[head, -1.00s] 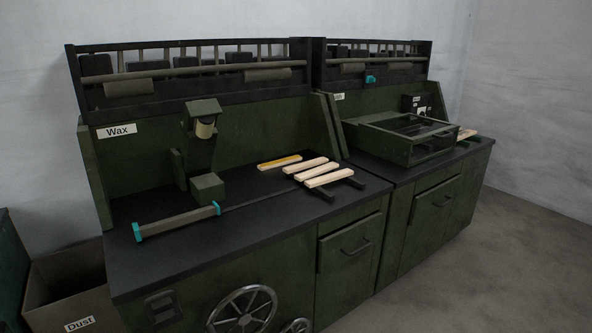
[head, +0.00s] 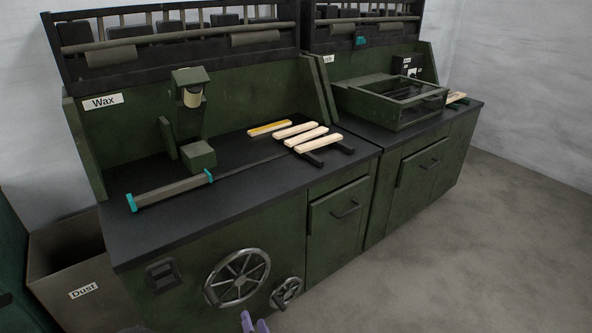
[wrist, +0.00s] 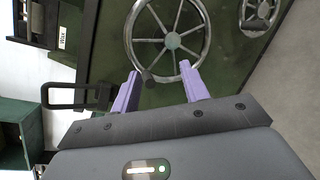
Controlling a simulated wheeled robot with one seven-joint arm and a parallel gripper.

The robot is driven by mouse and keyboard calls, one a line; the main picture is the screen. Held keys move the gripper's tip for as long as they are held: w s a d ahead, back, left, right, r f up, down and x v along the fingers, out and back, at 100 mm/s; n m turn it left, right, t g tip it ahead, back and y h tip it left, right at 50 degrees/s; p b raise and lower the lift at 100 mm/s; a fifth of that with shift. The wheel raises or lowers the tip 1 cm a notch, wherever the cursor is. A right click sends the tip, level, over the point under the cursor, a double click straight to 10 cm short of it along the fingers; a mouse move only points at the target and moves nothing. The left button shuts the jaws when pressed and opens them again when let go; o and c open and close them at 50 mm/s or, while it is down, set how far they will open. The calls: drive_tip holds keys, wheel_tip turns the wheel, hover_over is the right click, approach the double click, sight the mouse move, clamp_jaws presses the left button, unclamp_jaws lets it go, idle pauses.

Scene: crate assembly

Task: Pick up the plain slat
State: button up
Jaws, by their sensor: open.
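Three plain pale wooden slats lie side by side on the dark worktop in the head view: a back one (head: 293,130), a middle one (head: 306,136) and a front one (head: 320,143). The nearer ones rest on dark rails. I cannot tell which one is meant. A further slat with a yellow face (head: 269,128) lies behind them. My gripper (wrist: 159,72) has two purple fingers, apart and empty, in front of the bench's handwheel in the wrist view. Its purple fingertips (head: 253,323) also show at the bottom of the head view, well below the worktop and slats.
The Wax bench has a press-like post (head: 192,120), a long bar with teal ends (head: 172,190) and a large handwheel (head: 238,278) on its front. A second bench carries a glass-topped box (head: 395,102). A Dust bin (head: 70,265) stands at left. Floor at right is clear.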

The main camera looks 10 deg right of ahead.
drive_tip(key=w+d+r+m+g+h+p, duration=0.15)
drive_tip(key=d+r+m+g+p, duration=0.25)
drive_tip(key=r+m+p, duration=0.4)
drive_tip(key=w+d+r+m+g+h+p, duration=0.1)
drive_tip(key=d+r+m+g+h+p, duration=0.25)
drive_tip(key=r+m+p, duration=0.5)
drive_tip(key=s+d+r+m+g+p, duration=0.2)
drive_tip(key=s+d+r+m+p, duration=0.1)
drive_tip(key=r, duration=0.8)
drive_tip(key=s+d+r+m+g+y+p, duration=0.1)
drive_tip(key=s+d+r+m+g+p, duration=0.1)
drive_tip(key=r+p, duration=0.4)
drive_tip(key=s+d+r+m+g+y+p, duration=0.1)
drive_tip(key=s+d+r+m+p, duration=0.3)
drive_tip(key=r, duration=1.1)
drive_tip(key=shift+s+d+r+m+g+p, duration=0.15)
drive_tip(key=shift+s+r+m+g+p, duration=0.25)
drive_tip(key=shift+s+m, duration=0.55)
drive_tip(key=shift+c, duration=0.3)
drive_tip(key=shift+c, duration=0.7)
drive_tip(key=shift+d, duration=0.1)
